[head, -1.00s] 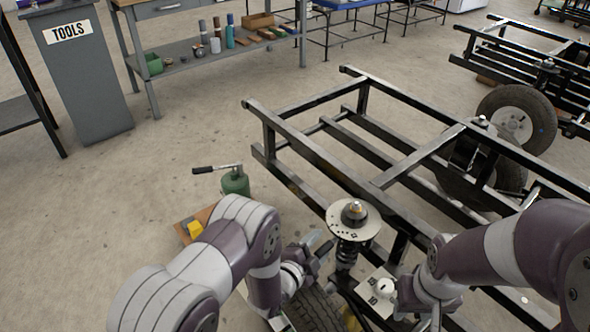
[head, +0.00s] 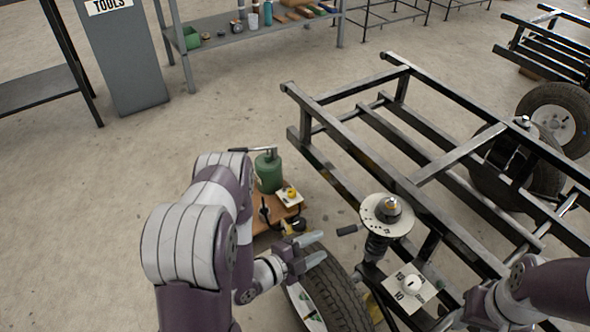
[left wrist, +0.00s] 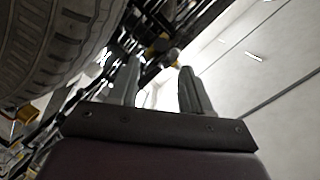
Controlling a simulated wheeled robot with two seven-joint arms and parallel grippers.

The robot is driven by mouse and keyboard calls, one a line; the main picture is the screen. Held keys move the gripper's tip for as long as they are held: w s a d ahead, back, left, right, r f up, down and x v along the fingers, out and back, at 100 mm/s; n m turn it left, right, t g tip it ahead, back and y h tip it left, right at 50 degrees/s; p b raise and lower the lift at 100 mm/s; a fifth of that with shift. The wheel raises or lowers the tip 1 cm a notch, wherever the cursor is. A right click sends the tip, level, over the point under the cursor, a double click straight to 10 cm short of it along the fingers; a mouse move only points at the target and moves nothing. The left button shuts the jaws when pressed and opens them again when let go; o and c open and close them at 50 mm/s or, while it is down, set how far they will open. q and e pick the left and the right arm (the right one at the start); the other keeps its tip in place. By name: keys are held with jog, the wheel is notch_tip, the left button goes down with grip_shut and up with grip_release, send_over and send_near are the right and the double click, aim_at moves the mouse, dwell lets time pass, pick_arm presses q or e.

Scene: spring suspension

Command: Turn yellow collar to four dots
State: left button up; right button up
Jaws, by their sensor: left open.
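A spring strut (head: 377,247) stands upright at the frame's near edge, with a pale dotted disc (head: 372,222) and a brass-coloured cap on top. A black handle (head: 347,230) sticks out to its left. A yellow part (head: 376,308) shows low beside the tyre, partly hidden. I cannot tell which yellow part is the collar. Yellow pieces (left wrist: 160,47) also show beyond the fingers in the left wrist view. My left gripper (head: 316,248) is open and empty, over the tyre, left of the strut and apart from it. My right gripper (head: 445,321) is low at right, its fingers unclear.
A green jack-like canister (head: 269,172) and a yellow knob on a white card (head: 291,194) are on an orange-brown board (head: 262,225). The black frame (head: 440,165) fills the right.

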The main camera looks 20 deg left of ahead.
pick_arm(q)
jog(key=w+a+r+n+g+y+p, duration=0.1)
jog(key=a+r+n+g+y+p, duration=0.2)
jog(key=r+p, duration=0.5)
jog(key=a+r+n+g+y+p, duration=0.3)
jog(key=r+p, duration=0.5)
jog(key=r, duration=0.4)
jog(key=shift+w+r+n+p, duration=0.15)
jog(key=shift+w+n+p, duration=0.25)
jog(key=shift+n, duration=0.1)
